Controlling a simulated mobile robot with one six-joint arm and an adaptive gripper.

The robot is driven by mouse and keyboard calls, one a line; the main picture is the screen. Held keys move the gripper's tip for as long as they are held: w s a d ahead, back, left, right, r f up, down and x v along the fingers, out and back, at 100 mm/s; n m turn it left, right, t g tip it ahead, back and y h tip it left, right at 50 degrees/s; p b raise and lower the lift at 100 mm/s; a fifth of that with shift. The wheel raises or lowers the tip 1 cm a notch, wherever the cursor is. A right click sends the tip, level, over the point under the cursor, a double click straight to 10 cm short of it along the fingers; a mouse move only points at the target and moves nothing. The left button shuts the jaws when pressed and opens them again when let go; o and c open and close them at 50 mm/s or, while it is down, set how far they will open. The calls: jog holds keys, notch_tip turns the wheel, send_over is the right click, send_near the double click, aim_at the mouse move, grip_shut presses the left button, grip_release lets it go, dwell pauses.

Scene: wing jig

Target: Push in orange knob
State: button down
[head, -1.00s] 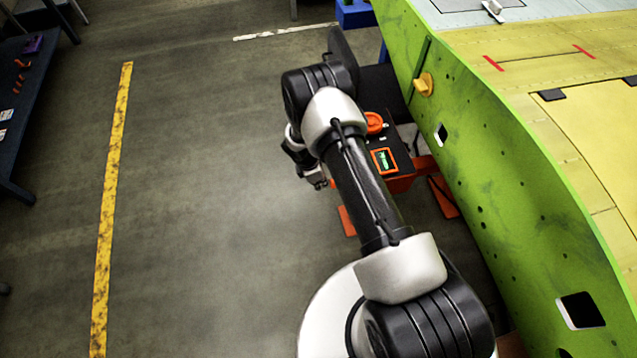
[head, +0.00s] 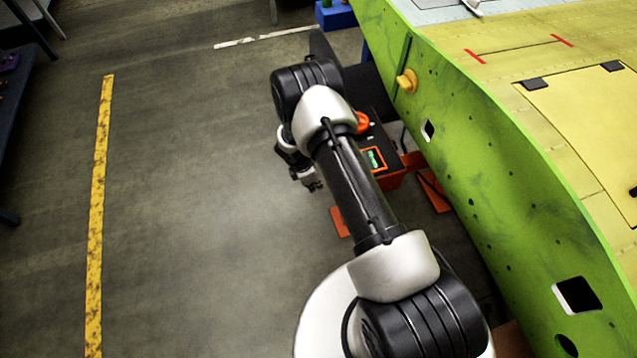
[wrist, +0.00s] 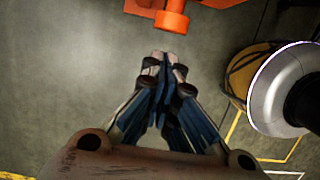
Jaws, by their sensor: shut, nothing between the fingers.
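In the head view my gripper (head: 312,184) hangs left of a dark box with orange parts (head: 374,160), partly hidden by my arm. A round orange piece (head: 362,122) shows on top of that box. A yellow-orange knob (head: 407,81) sits on the green panel (head: 480,160). I cannot tell how far in any knob is.
The green panel and yellow wing skin (head: 590,110) fill the right side. Orange feet (head: 341,222) stand on the floor under the box. A blue block (head: 335,14) is at the back. The floor left, towards the yellow line (head: 97,210), is clear.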

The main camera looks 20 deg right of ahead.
jog(key=a+p+v, duration=0.1)
jog(key=p+v, duration=0.2)
jog(key=v, duration=0.7)
jog(key=shift+a+p, duration=0.3)
jog(key=shift+a, duration=0.15)
jog(key=shift+w, duration=0.1)
jog(key=s+d+r+m+t, duration=0.15)
jog(key=r+m, duration=0.25)
jog(key=r, duration=1.2)
jog(key=s+d+r+m+t, duration=0.1)
jog(key=s+r+m, duration=0.3)
jog(key=r, duration=1.1)
jog(key=s+r+m+t+y, duration=0.1)
jog(key=s+r+m, duration=0.4)
jog(key=s, duration=0.6)
jog(key=s+r+m+t+y, duration=0.1)
jog(key=s+r+m, duration=0.4)
jog(key=s+r, duration=0.3)
jog(key=shift+s+a+r+y, duration=0.2)
jog(key=shift+s+a+y, duration=0.25)
jog(key=shift+s, duration=1.25)
